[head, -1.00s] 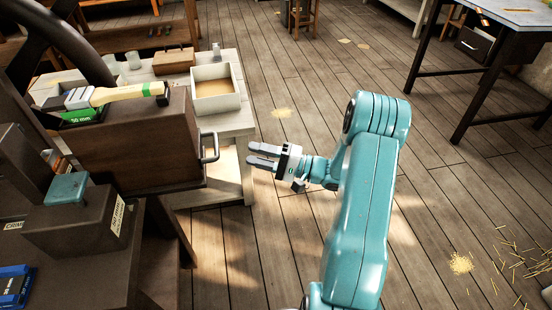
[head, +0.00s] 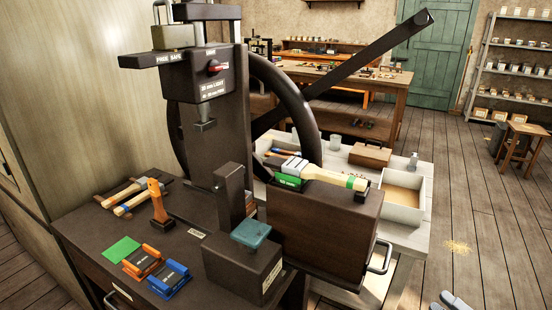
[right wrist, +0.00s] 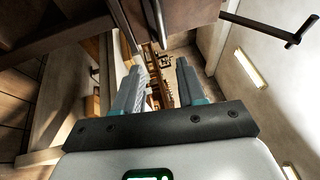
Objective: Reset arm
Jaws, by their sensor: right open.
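My right gripper (head: 448,302) shows only as grey fingertips at the bottom right edge of the head view. The rest of my right arm is out of that picture. In the right wrist view the right gripper (right wrist: 160,66) has its two fingers apart, with nothing between them. It is right of the brown box (head: 325,236) with the metal handle (head: 380,257), apart from both. The dark press (head: 208,85) stands at left centre with its handwheel (head: 300,110) and long lever (head: 370,55). My left gripper is not in view.
The bench top (head: 110,235) holds an orange block (head: 143,261), a blue block (head: 169,279) and a green pad (head: 119,249). A pale table with an open tray (head: 402,195) stands behind the brown box. The wooden floor (head: 490,235) at right is largely clear.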

